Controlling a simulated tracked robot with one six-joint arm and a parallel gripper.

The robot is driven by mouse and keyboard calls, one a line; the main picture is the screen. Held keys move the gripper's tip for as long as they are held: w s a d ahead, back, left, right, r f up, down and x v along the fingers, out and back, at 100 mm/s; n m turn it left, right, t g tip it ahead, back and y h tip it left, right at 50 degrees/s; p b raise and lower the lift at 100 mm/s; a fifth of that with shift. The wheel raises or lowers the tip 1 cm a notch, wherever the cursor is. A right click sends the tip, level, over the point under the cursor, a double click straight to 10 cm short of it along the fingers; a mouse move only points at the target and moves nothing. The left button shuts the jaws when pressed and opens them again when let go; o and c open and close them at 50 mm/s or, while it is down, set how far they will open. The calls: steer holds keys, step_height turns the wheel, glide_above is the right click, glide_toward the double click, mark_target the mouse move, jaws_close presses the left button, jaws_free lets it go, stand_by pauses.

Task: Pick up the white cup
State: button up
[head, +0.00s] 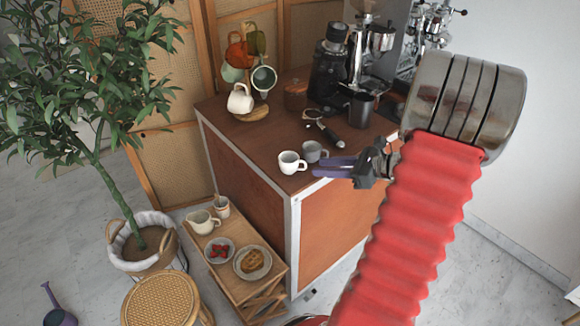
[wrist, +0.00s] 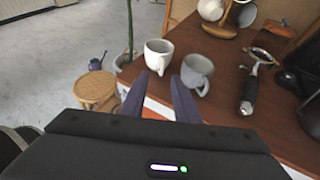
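A white cup (head: 289,164) stands upright near the front edge of the brown cart top (head: 259,139). It also shows in the wrist view (wrist: 157,55), just beyond my fingertips and roughly in line with the gap between them. My gripper (head: 316,168) is open and empty, with its two purple fingers apart, as the wrist view shows too (wrist: 160,78). In the head view, the fingertips are right of the white cup. A grey cup (head: 312,154) stands right beside the white cup, and in the wrist view (wrist: 195,76) it is close to the right finger.
A mug tree (head: 252,116) with several hanging cups stands at the back left. A portafilter (head: 322,128), dark grinder (head: 329,75) and coffee machine lie behind. A low wooden side table (head: 238,232) with a jug and plates stands left, below. The top left of the cups is clear.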

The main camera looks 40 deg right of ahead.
mark_target(293, 165)
steer(key=shift+x, duration=2.6)
steer(key=shift+w+d, duration=0.1)
steer(key=shift+d, duration=0.05)
steer(key=shift+c, duration=0.4)
jaws_close()
